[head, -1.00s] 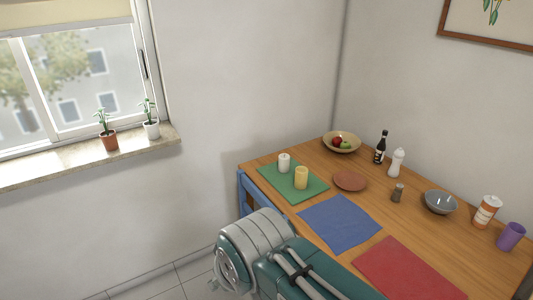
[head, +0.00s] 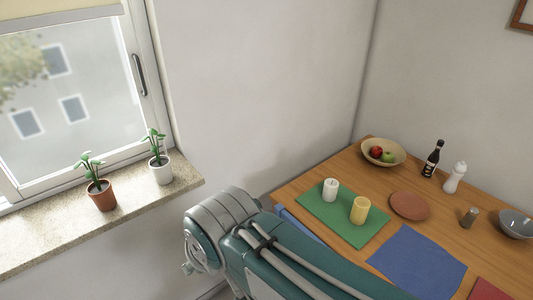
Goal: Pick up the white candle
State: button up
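The white candle (head: 331,190) stands upright on the left part of a green mat (head: 322,217) on the wooden table. A yellow candle (head: 360,210) stands on the same mat, just right of it and nearer to me. My folded arm fills the lower middle of the head view, in front of the table's left end. My gripper's fingers are not visible, and nothing shows in its hold.
Behind the mat are a fruit bowl (head: 384,152), a dark bottle (head: 433,158), a white shaker (head: 455,177) and a terracotta plate (head: 410,206). A blue mat (head: 418,262) lies in front. Potted plants (head: 101,196) stand on the windowsill (head: 100,222) at left.

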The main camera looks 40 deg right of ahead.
aim_at(331, 188)
jog(key=i+j+z, duration=0.1)
jog(key=i+z, duration=0.25)
jog(key=i+j+z, duration=0.25)
jog(key=i+z, duration=0.15)
jog(key=i, duration=0.2)
jog(key=z, duration=1.15)
